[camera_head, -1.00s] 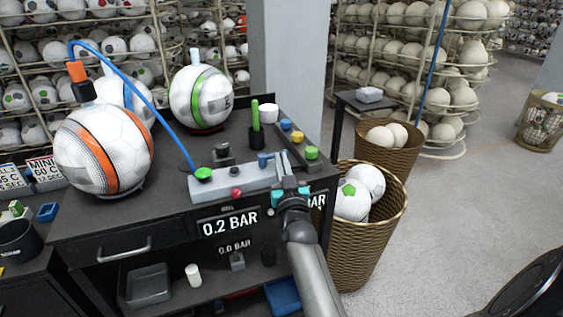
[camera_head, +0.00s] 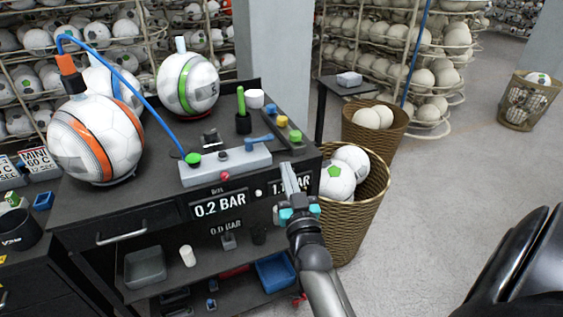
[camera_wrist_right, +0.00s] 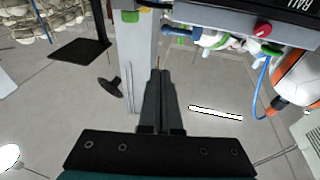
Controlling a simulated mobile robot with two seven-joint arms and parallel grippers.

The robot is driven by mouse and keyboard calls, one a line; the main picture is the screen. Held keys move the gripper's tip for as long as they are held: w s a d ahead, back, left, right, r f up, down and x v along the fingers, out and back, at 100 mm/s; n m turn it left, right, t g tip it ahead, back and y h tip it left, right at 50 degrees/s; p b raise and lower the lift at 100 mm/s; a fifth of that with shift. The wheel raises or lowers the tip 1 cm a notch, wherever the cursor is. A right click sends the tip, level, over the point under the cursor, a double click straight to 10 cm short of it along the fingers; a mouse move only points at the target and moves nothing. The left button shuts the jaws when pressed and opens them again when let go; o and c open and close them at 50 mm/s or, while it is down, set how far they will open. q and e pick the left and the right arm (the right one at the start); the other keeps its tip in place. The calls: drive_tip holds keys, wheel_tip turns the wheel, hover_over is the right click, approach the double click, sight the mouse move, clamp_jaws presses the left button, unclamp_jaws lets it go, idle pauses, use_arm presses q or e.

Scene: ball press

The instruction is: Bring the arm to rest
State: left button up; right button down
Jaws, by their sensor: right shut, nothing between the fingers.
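My right gripper (camera_head: 287,175) is in front of the right end of the press bench (camera_head: 150,210), beside the grey control box (camera_head: 225,168). Its fingers are together with nothing between them, as the right wrist view (camera_wrist_right: 162,100) also shows. The control box carries a green button (camera_head: 193,158), a red knob (camera_head: 225,177) and a blue lever (camera_head: 259,139). The gripper partly covers the right readout; the left readout (camera_head: 219,205) shows 0.2 BAR. My left gripper is not in view.
An orange-striped ball (camera_head: 95,140) with a blue hose and a green-striped ball (camera_head: 188,83) sit on the bench. A wicker basket of balls (camera_head: 350,220) stands close to the right of my arm. Open floor (camera_head: 440,190) lies further right.

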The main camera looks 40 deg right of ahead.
drive_tip(key=s+a+f+n+g+y+b, duration=0.1)
drive_tip(key=s+a+f+g+y, duration=0.2)
drive_tip(key=f, duration=0.8)
drive_tip(key=s+a+f+n+g+y+b, duration=0.15)
drive_tip(key=a+f, duration=0.35)
drive_tip(key=f, duration=0.7)
drive_tip(key=s+a+f+n+g+y+b, duration=0.1)
drive_tip(key=s+a+f+n+g+y, duration=0.25)
drive_tip(key=f, duration=0.75)
drive_tip(key=s+a+f+g+b, duration=0.1)
drive_tip(key=s+a+f+g, duration=0.3)
drive_tip(key=s+f, duration=0.95)
drive_tip(key=s+f+g+b, duration=0.1)
drive_tip(key=s+f+g, duration=0.1)
drive_tip(key=s, duration=0.8)
drive_tip(key=s+f+n+g, duration=0.1)
drive_tip(key=s+f+g, duration=0.2)
drive_tip(key=s, duration=0.6)
wheel_tip(320, 180, down, 2)
drive_tip(key=shift+s+d+f+b, duration=0.25)
drive_tip(key=shift+s+d+b, duration=0.1)
drive_tip(key=shift+d+b, duration=0.05)
